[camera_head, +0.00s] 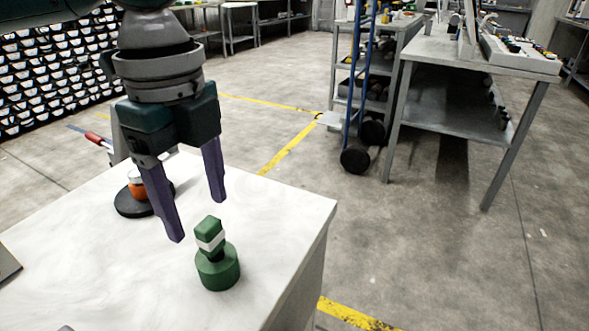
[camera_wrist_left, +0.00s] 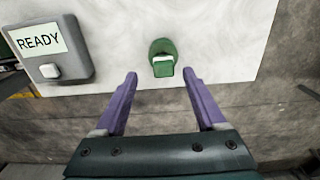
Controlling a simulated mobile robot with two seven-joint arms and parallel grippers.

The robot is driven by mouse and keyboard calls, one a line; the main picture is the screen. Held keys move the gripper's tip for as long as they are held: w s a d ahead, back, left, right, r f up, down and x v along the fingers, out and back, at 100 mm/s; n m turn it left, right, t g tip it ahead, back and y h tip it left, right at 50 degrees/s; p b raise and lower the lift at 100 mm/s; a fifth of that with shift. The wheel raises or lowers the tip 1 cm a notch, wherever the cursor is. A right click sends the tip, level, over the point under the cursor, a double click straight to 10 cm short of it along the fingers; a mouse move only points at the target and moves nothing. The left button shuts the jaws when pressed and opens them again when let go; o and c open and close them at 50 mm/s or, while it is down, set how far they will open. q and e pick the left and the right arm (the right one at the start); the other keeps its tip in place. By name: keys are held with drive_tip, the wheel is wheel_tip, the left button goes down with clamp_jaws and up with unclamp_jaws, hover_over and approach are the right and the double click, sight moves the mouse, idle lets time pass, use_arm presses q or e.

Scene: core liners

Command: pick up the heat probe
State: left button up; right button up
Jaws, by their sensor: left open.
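A green piece with a white band (camera_head: 210,237) stands upright in a round green base (camera_head: 218,272) near the right edge of a white tabletop (camera_head: 120,285). It also shows in the left wrist view (camera_wrist_left: 163,66), just beyond and between the fingertips. I cannot tell for sure whether this is the heat probe. My left gripper (camera_head: 196,220) is open and empty, its purple fingers pointing down, above the table and apart from the green piece. In the left wrist view the gripper (camera_wrist_left: 160,74) shows both fingers spread. My right gripper is not in view.
An orange item (camera_head: 138,190) on a black round base stands behind my left fingers. A red-handled tool (camera_head: 97,139) lies farther back. A grey box reading READY (camera_wrist_left: 50,45) sits left in the wrist view. A workbench and cart stand across the floor.

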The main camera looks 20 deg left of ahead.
sight(206, 224)
use_arm(q)
drive_tip(key=f, duration=0.2)
drive_tip(key=f+b, duration=0.1)
drive_tip(key=f, duration=0.2)
drive_tip(key=shift+w+d+f+b, duration=0.15)
drive_tip(key=shift+w+b, duration=0.05)
drive_tip(key=shift+b, duration=0.1)
drive_tip(key=shift+c, duration=0.3)
clamp_jaws()
